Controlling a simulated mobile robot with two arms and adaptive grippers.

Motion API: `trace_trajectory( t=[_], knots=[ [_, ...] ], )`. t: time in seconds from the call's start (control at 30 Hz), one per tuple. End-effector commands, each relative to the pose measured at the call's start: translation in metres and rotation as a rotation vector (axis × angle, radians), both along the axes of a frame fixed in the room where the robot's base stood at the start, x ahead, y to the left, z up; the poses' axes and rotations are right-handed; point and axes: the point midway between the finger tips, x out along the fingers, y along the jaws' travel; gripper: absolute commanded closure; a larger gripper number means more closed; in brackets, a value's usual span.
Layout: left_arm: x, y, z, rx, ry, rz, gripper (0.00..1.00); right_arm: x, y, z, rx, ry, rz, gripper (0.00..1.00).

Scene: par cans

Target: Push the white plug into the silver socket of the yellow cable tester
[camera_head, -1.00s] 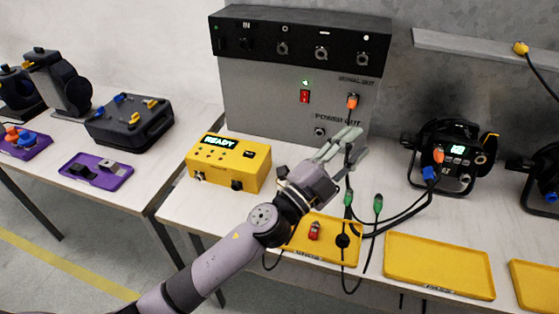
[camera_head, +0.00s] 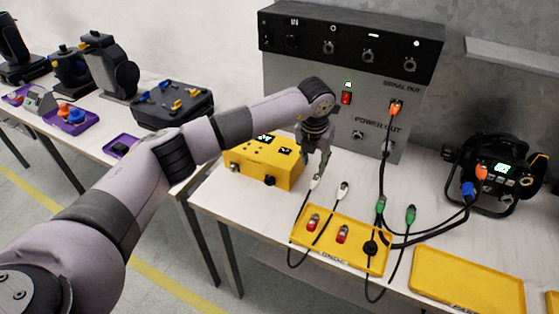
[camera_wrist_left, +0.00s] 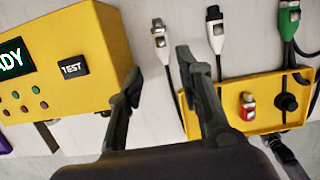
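The yellow cable tester (camera_head: 262,165) stands on the table, its display lit; the wrist view reads "ADY" and a TEST button on it (camera_wrist_left: 85,45). Its silver socket (camera_head: 234,167) appears small at the front face's left end, and a black round part sits at the right end. One white plug (camera_head: 315,182) with a black cable lies just below my left gripper (camera_head: 319,172); it also shows in the left wrist view (camera_wrist_left: 160,40), ahead of the spread fingers. A second white plug (camera_head: 343,190) lies to its right. My left gripper is open and empty. My right gripper is not in view.
A yellow tray (camera_head: 372,262) holds red-and-silver connectors (camera_head: 342,234). Green plugs (camera_head: 411,215) and black cables lie right of the white plugs. A grey power box (camera_head: 345,100) stands behind. Another yellow tray (camera_head: 468,285) is at right; bare table lies in front of the tester.

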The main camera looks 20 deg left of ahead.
Motion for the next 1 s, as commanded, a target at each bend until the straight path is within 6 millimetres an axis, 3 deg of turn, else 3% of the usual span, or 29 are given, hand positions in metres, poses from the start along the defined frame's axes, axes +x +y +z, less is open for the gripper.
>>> trace_trajectory(
  t=[0.17,0.5,0.6,1.0],
  knots=[
    [0.001,-0.001,-0.007,-0.002,0.001,-0.001,0.67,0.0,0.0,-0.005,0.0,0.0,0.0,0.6],
    [0.008,-0.002,-0.046,-0.005,0.002,-0.002,0.67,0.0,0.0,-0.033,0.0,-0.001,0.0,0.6],
    [0.008,-0.003,-0.042,-0.006,0.001,-0.004,0.6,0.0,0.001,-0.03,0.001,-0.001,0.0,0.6],
    [0.012,-0.003,-0.057,-0.005,0.001,-0.004,0.6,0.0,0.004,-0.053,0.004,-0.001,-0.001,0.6]
  ],
)
